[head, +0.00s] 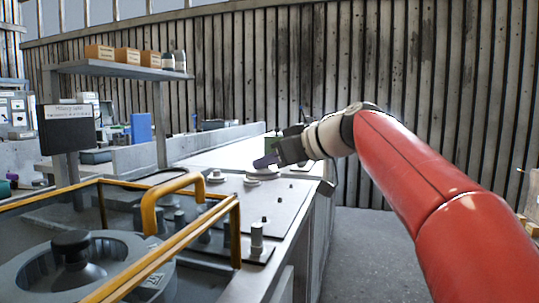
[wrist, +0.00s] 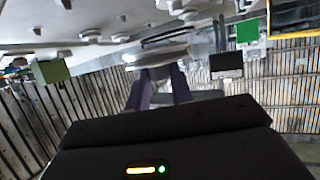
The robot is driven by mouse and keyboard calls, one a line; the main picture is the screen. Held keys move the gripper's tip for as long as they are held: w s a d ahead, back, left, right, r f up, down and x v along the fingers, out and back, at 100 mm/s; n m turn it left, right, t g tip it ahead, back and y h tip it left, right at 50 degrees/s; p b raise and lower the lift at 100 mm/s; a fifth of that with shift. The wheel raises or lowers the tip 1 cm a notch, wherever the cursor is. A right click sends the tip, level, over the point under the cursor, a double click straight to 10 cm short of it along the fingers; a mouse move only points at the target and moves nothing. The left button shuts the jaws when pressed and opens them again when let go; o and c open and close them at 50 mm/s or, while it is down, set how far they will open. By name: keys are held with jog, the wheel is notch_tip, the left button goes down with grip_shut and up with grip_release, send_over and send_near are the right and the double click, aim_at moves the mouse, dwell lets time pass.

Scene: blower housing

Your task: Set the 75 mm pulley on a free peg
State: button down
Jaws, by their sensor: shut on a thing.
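My gripper (head: 266,161), with purple fingertips, is at the far part of the grey bench top in the head view. It is shut on a light grey disc-shaped pulley (head: 264,173), which also shows between the fingers (wrist: 160,85) in the wrist view (wrist: 157,55). No size marking is readable on it. Short dark pegs stand on the grey plate (head: 265,205), one near its middle (head: 278,200) and one nearer me (head: 264,219); both look bare. Whether the held pulley touches anything below it I cannot tell.
Another pulley-like disc (head: 215,175) sits on the bench left of my gripper. A yellow-framed guard (head: 190,235) surrounds the blower housing (head: 100,265) at front left. A grey post (head: 256,235) stands on the near bench edge. A shelf (head: 120,67) with boxes stands behind.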

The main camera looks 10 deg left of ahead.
jog(key=b, duration=0.6)
send_over(271, 224)
jog(key=shift+w+a+f, duration=0.1)
jog(key=shift+f, duration=1.85)
jog(key=shift+w+a+f, duration=0.1)
jog(key=shift+f, duration=1.8)
jog(key=shift+s+d+f, duration=0.1)
jog(key=shift+d, duration=0.1)
jog(key=shift+f+b, duration=0.3)
jog(key=shift+b, duration=0.35)
jog(key=shift+f+b, duration=0.3)
jog(key=shift+f, duration=0.15)
jog(key=shift+f+b, duration=0.35)
jog(key=shift+b, duration=0.2)
